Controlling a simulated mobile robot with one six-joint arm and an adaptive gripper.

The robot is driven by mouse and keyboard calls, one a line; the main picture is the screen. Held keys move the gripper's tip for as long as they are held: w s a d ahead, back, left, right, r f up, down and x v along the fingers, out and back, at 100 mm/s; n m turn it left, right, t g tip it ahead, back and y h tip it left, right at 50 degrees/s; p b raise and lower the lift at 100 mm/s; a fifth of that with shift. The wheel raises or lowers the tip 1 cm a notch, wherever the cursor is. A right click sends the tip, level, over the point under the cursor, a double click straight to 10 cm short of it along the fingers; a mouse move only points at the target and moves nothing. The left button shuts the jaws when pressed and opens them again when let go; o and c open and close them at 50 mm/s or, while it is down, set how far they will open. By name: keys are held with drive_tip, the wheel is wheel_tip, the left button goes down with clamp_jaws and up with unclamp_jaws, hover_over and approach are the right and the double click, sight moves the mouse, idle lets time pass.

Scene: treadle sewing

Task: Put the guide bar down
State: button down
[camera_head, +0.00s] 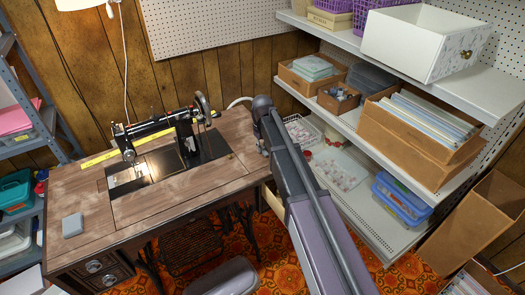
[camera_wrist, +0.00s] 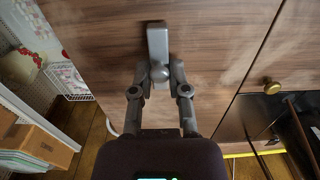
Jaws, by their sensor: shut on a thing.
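The guide bar (camera_wrist: 158,42) is a short grey bar with a rounded end, seen in the wrist view. My gripper (camera_wrist: 160,74) is shut on its near end. The bar shows against the brown wooden table top (camera_wrist: 215,30); I cannot tell whether it touches the wood. In the head view my arm reaches the right end of the sewing table (camera_head: 75,190), and the arm hides the gripper's fingers and the bar.
A black sewing machine (camera_head: 160,130) stands in the middle of the table. A yellow strip (camera_head: 98,159) lies behind it, and a small grey block (camera_head: 72,225) lies at the front left. Loaded shelves (camera_head: 345,120) stand close on the right. The left table top is mostly clear.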

drive_tip(key=shift+f, duration=0.15)
drive_tip(key=shift+f, duration=0.15)
drive_tip(key=c, duration=0.6)
unclamp_jaws()
wheel_tip(320, 180, up, 12)
drive_tip(key=p, duration=1.2)
drive_tip(key=shift+r, duration=0.2)
idle(0.4)
